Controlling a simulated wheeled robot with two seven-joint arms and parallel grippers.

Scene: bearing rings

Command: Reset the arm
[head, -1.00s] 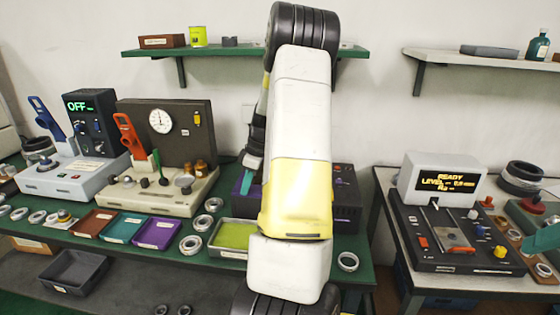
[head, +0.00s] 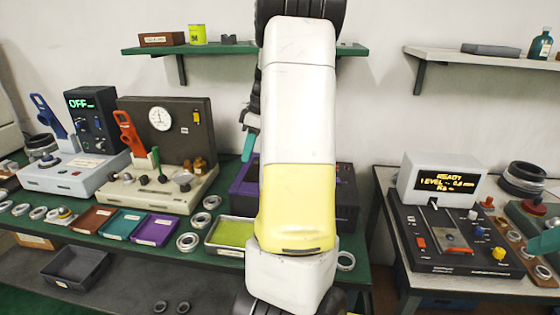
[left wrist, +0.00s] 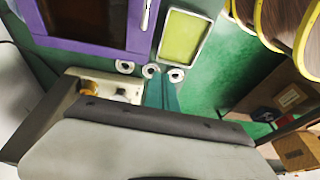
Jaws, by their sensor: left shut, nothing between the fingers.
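My left arm stands upright across the middle of the head view and hides part of the bench behind it. My left gripper (head: 249,147) shows just left of this arm, with its teal fingers pointing down in front of the wall and the purple-edged machine (head: 243,184). In the left wrist view the teal fingers (left wrist: 163,94) are together with nothing between them. They appear over the green bench, near several metal rings.
The green bench (head: 110,244) holds brown, teal and purple trays (head: 155,231), a yellow-green tray (head: 234,233), metal rings (head: 187,242) and a gauge machine (head: 165,130). A shelf (head: 215,49) hangs above. A second table at right holds a machine with a lit display (head: 445,183).

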